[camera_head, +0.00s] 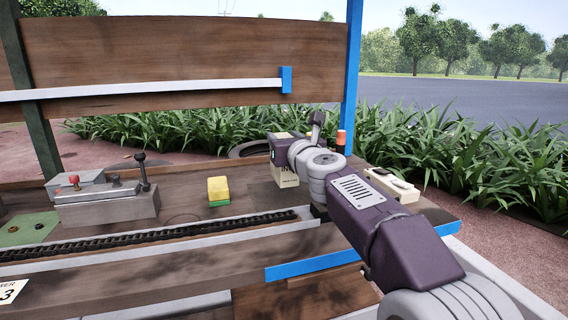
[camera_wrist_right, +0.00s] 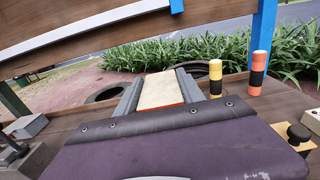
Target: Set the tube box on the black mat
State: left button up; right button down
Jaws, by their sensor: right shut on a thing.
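The tube box (camera_head: 286,177) is a cream box with dark print, partly hidden behind my right arm in the head view. In the right wrist view the pale top of the tube box (camera_wrist_right: 160,91) sits between the two grey fingers. My right gripper (camera_head: 283,150) is shut on it, and the fingers also show in the wrist view (camera_wrist_right: 159,84). A dark brown patch (camera_head: 262,197) lies on the bench just below the box; I cannot tell whether it is the black mat. Whether the box touches the bench is unclear. My left gripper is out of view.
A yellow sponge-like block (camera_head: 218,190) stands left of the box. A grey lever unit (camera_head: 105,202) is farther left. A black chain (camera_head: 150,237) runs along the front. Two banded cylinders, one yellow (camera_wrist_right: 215,78) and one orange (camera_wrist_right: 257,74), stand to the right.

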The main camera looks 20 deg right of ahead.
notch_tip(320, 180, down, 4)
jog(key=b, duration=0.4)
jog(key=shift+f, duration=0.15)
jog(key=shift+s+r, duration=0.1)
jog(key=shift+r, duration=0.15)
jog(key=c, duration=0.7)
grip_release()
jog(key=shift+f, duration=0.1)
